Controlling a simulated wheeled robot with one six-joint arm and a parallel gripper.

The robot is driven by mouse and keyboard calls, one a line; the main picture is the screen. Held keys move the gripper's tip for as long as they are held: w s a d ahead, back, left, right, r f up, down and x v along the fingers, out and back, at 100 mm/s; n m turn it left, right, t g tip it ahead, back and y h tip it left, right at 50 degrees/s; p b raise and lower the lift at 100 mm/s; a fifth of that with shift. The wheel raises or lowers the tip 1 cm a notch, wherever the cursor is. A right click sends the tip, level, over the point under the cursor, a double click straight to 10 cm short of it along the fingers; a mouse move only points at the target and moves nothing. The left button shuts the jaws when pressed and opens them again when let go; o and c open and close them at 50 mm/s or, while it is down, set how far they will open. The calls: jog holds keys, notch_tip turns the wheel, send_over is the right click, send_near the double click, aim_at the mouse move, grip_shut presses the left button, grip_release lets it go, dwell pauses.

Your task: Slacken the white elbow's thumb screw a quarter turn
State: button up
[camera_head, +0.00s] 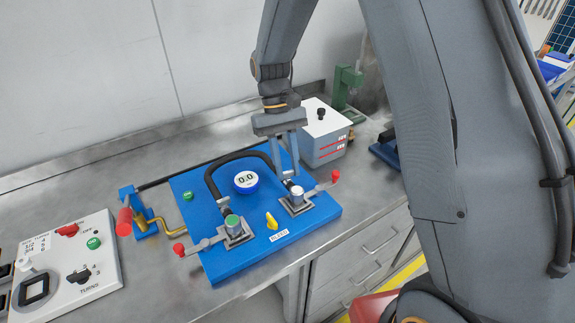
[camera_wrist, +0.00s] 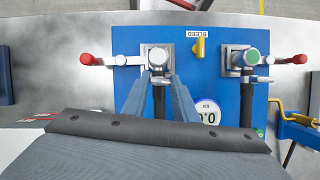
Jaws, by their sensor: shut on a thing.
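The white elbow (camera_head: 297,191) sits in a metal fitting at the right of the blue panel, with a black hose running into it. In the wrist view the white elbow (camera_wrist: 158,57) is straight ahead of my fingers. My gripper (camera_head: 288,178) reaches down to the hose side of this elbow. Its two fingers (camera_wrist: 159,78) close in on the small metal thumb screw (camera_wrist: 158,73) just below the white cap. The fingertips hide most of the screw, so its angle cannot be told.
A green-capped elbow (camera_head: 232,222) with its own fitting sits at the left. Red-knobbed levers (camera_head: 335,176) flank the fittings. A yellow bleed valve (camera_head: 271,221) and a round gauge (camera_head: 246,180) lie between. A grey-white tank (camera_head: 324,138) stands behind my gripper.

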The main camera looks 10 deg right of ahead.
dwell(0.3)
jog(key=o, duration=1.1)
jog(key=shift+c, duration=0.2)
jog(key=shift+r, duration=0.1)
jog(key=b+v, duration=0.2)
jog(key=v, duration=0.5)
jog(key=shift+w+r, duration=0.2)
jog(key=shift+r, duration=0.1)
